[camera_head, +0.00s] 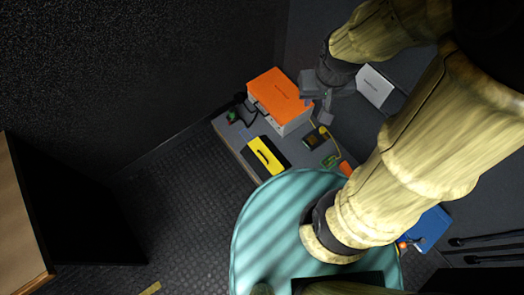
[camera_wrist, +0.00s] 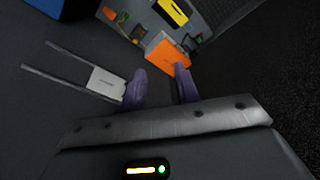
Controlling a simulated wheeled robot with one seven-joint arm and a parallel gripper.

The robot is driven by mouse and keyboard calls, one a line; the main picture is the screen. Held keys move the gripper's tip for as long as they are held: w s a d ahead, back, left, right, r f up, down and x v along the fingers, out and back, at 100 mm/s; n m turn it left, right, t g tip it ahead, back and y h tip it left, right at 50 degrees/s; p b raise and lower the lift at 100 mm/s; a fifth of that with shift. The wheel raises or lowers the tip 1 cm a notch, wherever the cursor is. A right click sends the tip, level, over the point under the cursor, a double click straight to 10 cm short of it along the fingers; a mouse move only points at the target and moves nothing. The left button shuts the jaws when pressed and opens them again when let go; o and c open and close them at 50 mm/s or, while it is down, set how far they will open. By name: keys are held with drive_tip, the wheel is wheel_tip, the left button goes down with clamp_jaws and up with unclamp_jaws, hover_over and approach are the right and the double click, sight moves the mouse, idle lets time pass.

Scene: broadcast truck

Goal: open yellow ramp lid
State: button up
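The yellow ramp lid (camera_head: 263,156) is a flat yellow panel with a dark handle-like slot, set in a black frame on the grey bench. It looks closed. In the wrist view the yellow lid (camera_wrist: 174,12) is at the top edge, partly cut off. My gripper (camera_head: 318,104) is above the bench beside the orange-topped box, up and right of the lid and apart from it. In the wrist view my gripper's two purple fingers (camera_wrist: 160,80) are spread apart with nothing between them.
An orange-topped box (camera_head: 280,88) stands on the grey bench (camera_head: 243,137) next to the lid. A white box (camera_head: 374,86) lies behind my gripper. Small items and a yellow cable (camera_head: 335,148) lie right of the lid. A blue case (camera_head: 428,228) is lower right. Patterned floor is clear at left.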

drive_tip(key=shift+s+f, duration=0.1)
drive_tip(key=n+g+y+b, duration=0.2)
drive_tip(key=n+g+b, duration=0.35)
drive_tip(key=b, duration=3.35)
hover_over(266, 155)
drive_tip(key=d, duration=0.2)
wheel_tip(266, 155, down, 63)
drive_tip(key=n+t, duration=0.1)
drive_tip(key=shift+s+d+f+t, duration=0.15)
drive_tip(key=shift+s+d+t, duration=0.05)
drive_tip(key=shift+s+t, duration=0.2)
drive_tip(key=a+f+b, duration=0.1)
drive_tip(key=f+b, duration=0.1)
drive_tip(key=f, duration=0.3)
drive_tip(key=s+a+f+b, duration=0.1)
drive_tip(key=f+b, duration=0.1)
drive_tip(key=f, duration=0.4)
drive_tip(key=s+a+f+b, duration=0.1)
drive_tip(key=f+b, duration=0.1)
drive_tip(key=f, duration=0.4)
drive_tip(key=shift+f, duration=0.1)
drive_tip(key=shift+d, duration=0.1)
clamp_jaws()
